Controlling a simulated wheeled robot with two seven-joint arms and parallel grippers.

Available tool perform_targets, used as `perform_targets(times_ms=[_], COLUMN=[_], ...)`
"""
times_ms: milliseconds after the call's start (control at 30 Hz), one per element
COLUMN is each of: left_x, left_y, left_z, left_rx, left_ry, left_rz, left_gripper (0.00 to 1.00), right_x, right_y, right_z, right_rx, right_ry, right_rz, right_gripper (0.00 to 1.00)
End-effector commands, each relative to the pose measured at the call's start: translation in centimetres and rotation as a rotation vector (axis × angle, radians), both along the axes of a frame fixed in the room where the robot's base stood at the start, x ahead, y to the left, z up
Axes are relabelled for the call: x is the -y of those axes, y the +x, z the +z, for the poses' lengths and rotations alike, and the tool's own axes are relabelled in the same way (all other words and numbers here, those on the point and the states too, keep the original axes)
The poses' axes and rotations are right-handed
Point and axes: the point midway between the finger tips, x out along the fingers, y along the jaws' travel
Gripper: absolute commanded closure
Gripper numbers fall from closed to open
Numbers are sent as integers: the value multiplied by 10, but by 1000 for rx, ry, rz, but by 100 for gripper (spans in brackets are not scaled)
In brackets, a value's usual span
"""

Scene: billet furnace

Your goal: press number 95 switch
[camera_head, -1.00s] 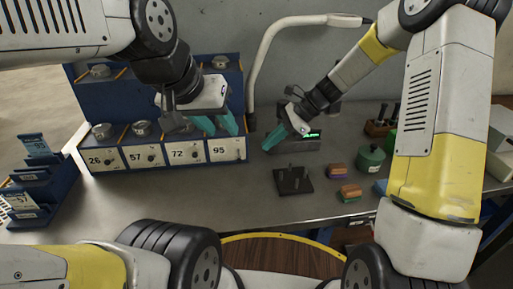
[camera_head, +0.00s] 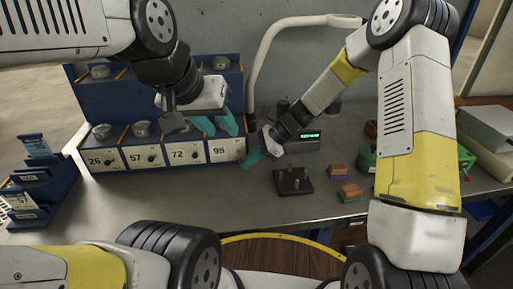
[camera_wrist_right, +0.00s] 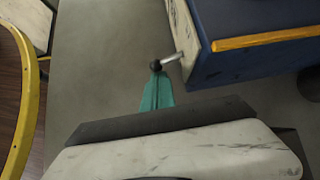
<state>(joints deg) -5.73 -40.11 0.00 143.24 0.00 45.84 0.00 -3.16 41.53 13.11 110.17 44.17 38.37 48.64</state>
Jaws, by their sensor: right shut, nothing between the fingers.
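The number 95 switch panel (camera_head: 222,150) is the rightmost white plate on the front of the blue rack. Its switch is a small lever with a dark round knob (camera_wrist_right: 155,65), sticking out from the plate in the right wrist view. My right gripper (camera_head: 249,162) is shut and empty, just right of the 95 panel. In the right wrist view its teal fingertips (camera_wrist_right: 157,75) are at the knob; I cannot tell whether they touch it. My left gripper (camera_head: 222,131) has its teal fingers apart, in front of the rack above the 72 and 95 plates.
Plates 26, 57 and 72 with their switches line the rack (camera_head: 105,171) to the left. A black pegged block (camera_head: 293,182) and two coloured blocks (camera_head: 338,172) lie on the metal table at right. A lit green display (camera_head: 309,136) stands behind.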

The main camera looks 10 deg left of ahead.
Motion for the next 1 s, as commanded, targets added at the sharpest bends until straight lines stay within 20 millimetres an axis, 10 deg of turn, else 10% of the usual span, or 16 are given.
perform_targets(times_ms=[1000], left_x=[0], left_y=[0], left_z=[0], left_rx=[0], left_ry=[0], left_rz=[0], left_gripper=[64], right_x=[1], right_y=[-3], right_z=[6], right_rx=[-141], right_ry=[-41], right_rz=[2], right_gripper=[100])
